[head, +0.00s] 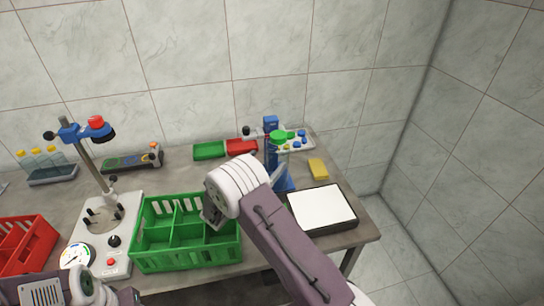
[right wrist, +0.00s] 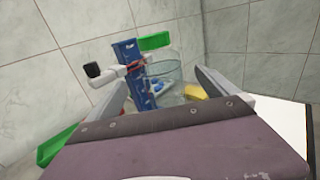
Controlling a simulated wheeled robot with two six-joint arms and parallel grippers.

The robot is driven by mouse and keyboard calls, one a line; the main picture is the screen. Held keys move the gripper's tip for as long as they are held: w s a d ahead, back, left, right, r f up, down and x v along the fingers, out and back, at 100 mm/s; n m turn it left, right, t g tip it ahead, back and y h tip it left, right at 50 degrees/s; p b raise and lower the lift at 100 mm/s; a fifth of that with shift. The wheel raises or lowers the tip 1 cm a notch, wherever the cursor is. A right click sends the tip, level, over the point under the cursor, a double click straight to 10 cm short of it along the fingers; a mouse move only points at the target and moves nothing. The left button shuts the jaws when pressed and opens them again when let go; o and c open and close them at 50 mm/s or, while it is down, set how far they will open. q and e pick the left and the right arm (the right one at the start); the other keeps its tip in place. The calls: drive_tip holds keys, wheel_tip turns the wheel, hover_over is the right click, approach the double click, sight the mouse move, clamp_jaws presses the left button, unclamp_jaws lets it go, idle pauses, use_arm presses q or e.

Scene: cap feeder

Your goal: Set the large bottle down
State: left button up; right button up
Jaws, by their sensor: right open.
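Several small yellow-capped bottles (head: 40,160) stand in a rack at the far left. A blue cap feeder (head: 272,150) with a green top part (head: 279,137) stands at the back right. In the right wrist view, its blue post (right wrist: 130,70) and a clear glass-like cylinder (right wrist: 172,72) show beyond the fingers of my right gripper (right wrist: 165,90). That gripper is open, with nothing clearly held. In the head view, my white wrist hides most of it. Part of my left arm shows at bottom left; its jaws cannot be made out.
A green divided crate (head: 190,264) stands front centre, left of my right arm. A white-topped pad (head: 322,207) and a yellow block (head: 318,169) lie right of the arm.

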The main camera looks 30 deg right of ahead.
drive_tip(key=shift+s+a, duration=0.15)
drive_tip(key=shift+a, duration=0.05)
drive_tip(key=shift+s+d+g, duration=0.25)
drive_tip(key=shift+s+g, duration=0.05)
drive_tip(key=s+d+f+m+g+y, duration=0.25)
drive_tip(key=s+m+g, duration=0.25)
drive_tip(key=s, duration=0.3)
drive_tip(key=s+d+f+m+g+y, duration=0.1)
drive_tip(key=s+f+m+g+y, duration=0.25)
drive_tip(key=s, duration=0.55)
drive_tip(key=s+a+f+m+g+y, duration=0.25)
drive_tip(key=s+a+m+y, duration=0.35)
drive_tip(key=s+a+m, duration=0.35)
drive_tip(key=a+r+m+t+y+p, duration=0.2)
drive_tip(key=a+m+t+y, duration=0.1)
drive_tip(key=a+m, duration=0.2)
drive_tip(key=shift+w+a+r+m, duration=0.15)
drive_tip(key=shift+w+r+m, duration=0.25)
drive_tip(key=shift+m, duration=0.4)
